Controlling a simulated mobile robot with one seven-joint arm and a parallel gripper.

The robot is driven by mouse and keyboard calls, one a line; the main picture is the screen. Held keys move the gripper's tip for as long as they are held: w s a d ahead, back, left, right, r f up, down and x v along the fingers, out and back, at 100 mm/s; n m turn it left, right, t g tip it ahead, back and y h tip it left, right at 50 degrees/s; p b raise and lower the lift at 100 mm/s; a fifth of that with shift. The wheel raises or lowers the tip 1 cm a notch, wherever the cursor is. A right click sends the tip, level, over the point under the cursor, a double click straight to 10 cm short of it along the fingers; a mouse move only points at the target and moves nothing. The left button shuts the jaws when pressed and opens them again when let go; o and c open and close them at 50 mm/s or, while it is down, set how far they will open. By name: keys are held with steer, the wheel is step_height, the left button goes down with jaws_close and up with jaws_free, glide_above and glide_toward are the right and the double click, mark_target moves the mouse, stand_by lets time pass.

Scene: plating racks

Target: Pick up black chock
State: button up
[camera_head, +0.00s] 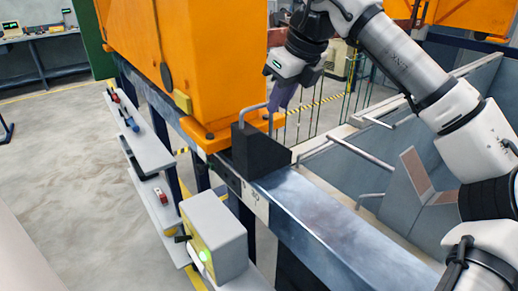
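The black chock (261,152) is a dark block with a bent grey metal handle rising from its top. It sits upright on the grey steel beam (325,225), close to the end of the orange machine body. My gripper (281,106) points down just above the chock, beside the upper part of the handle in the picture. Its fingers look purple-grey and overlap each other from this angle, so the gap between them is hidden. I cannot tell whether they touch the handle. The chock rests on the beam.
The large orange body (185,60) stands right behind and left of the chock. A grey box with a green light (213,237) is below left of the beam. Metal rods and grey tank walls (375,165) lie to the right. Shelves (147,145) hang at left.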

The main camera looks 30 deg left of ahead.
mark_target(272, 118)
steer(key=x, duration=0.5)
jaws_close()
stand_by(1.4)
